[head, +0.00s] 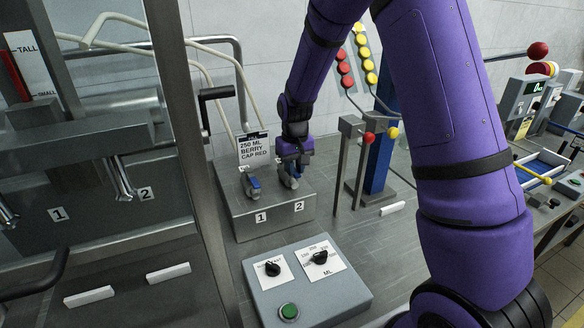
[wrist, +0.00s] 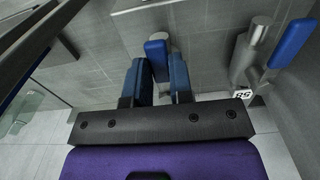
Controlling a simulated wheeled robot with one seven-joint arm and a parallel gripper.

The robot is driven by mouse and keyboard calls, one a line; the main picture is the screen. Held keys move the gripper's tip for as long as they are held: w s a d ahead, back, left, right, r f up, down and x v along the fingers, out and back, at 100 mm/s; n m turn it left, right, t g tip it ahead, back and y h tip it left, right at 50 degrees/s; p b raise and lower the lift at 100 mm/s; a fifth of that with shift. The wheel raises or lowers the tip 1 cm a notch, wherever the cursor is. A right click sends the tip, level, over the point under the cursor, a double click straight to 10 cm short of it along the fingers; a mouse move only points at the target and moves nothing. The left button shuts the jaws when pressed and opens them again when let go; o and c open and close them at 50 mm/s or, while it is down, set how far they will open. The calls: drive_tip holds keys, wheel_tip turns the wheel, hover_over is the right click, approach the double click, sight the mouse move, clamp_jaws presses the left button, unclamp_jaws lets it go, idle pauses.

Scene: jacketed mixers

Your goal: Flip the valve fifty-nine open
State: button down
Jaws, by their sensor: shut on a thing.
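My gripper (head: 291,172) is at the right-hand of two small valves on a grey metal box (head: 241,219), above the number 2. In the wrist view the two blue fingers of my gripper (wrist: 160,82) are closed around a blue valve lever (wrist: 157,52). The number tag of this held valve is hidden, so I cannot read it as fifty-nine. The other valve (wrist: 252,45) has a metal body, a blue lever (wrist: 292,43) and a tag reading 58 (wrist: 243,94) upside down. In the head view that other lever (head: 254,183) is left of my gripper, above the number 1.
A sign reading 250 ML BERRY CAP RED (head: 254,149) stands behind the box. A control box (head: 302,284) with two black knobs and a green button sits in front. Upright posts with red and yellow knobs (head: 369,137) stand to the right. A metal frame post (head: 192,130) is left.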

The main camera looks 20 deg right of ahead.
drive_tip(key=shift+w+d, duration=0.1)
idle(0.5)
drive_tip(key=c, duration=1)
unclamp_jaws()
drive_tip(key=shift+r, duration=0.1)
wheel_tip(320, 180, up, 11)
